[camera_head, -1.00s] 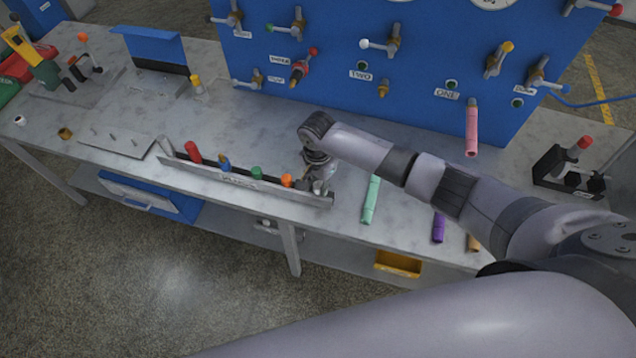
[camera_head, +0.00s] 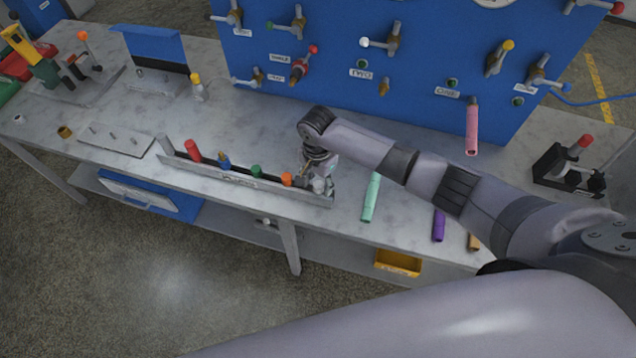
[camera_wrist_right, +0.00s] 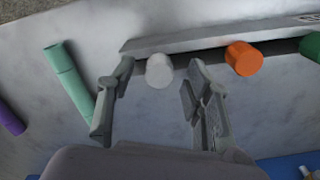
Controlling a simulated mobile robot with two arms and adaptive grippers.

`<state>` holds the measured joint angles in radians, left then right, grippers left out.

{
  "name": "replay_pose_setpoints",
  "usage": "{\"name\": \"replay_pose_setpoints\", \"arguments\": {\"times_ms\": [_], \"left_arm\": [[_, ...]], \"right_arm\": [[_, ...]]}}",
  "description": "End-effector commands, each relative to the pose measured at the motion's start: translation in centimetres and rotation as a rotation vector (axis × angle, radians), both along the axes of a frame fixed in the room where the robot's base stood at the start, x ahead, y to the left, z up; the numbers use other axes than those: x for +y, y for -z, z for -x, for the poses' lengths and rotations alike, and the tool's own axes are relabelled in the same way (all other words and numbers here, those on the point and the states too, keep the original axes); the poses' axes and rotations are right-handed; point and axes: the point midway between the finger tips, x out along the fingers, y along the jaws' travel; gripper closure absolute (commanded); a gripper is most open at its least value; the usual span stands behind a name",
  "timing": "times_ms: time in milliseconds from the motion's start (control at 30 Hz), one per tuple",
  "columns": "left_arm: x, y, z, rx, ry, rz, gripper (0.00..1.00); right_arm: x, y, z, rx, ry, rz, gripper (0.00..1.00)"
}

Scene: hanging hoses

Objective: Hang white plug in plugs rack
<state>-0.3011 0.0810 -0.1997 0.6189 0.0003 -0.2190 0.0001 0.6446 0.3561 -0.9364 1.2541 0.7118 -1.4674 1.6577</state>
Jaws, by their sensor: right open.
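The plugs rack (camera_head: 240,181) is a long, low grey rail near the table's front edge. It holds red, blue, green and orange plugs in a row. In the right wrist view, the white plug (camera_wrist_right: 159,70) stands at the rack (camera_wrist_right: 190,39), beside the orange plug (camera_wrist_right: 243,58). My right gripper (camera_wrist_right: 161,80) is open, with one finger on each side of the white plug. I see gaps between the plug and both fingers. In the head view, my right gripper (camera_head: 318,183) is over the rack's right end and largely hides the white plug. My left gripper is not in view.
A pink hose (camera_head: 471,130) hangs from the blue valve panel (camera_head: 330,50) behind. The table between rack and panel is mostly clear.

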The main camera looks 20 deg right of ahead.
Motion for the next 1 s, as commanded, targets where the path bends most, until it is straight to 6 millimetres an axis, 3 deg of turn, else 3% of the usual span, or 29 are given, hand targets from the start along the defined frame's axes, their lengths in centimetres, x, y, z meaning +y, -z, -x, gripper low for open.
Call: {"name": "replay_pose_setpoints", "arguments": {"times_ms": [300,500,1000], "left_arm": [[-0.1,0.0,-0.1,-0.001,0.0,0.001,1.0],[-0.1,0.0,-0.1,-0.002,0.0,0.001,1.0],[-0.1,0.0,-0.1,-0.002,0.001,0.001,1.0]], "right_arm": [[0.0,-6.8,-0.2,-0.005,0.0,-0.001,0.54],[0.0,-9.7,-0.1,-0.002,0.0,-0.001,0.54],[0.0,-10.6,-0.1,-0.001,0.001,0.001,0.54]]}}
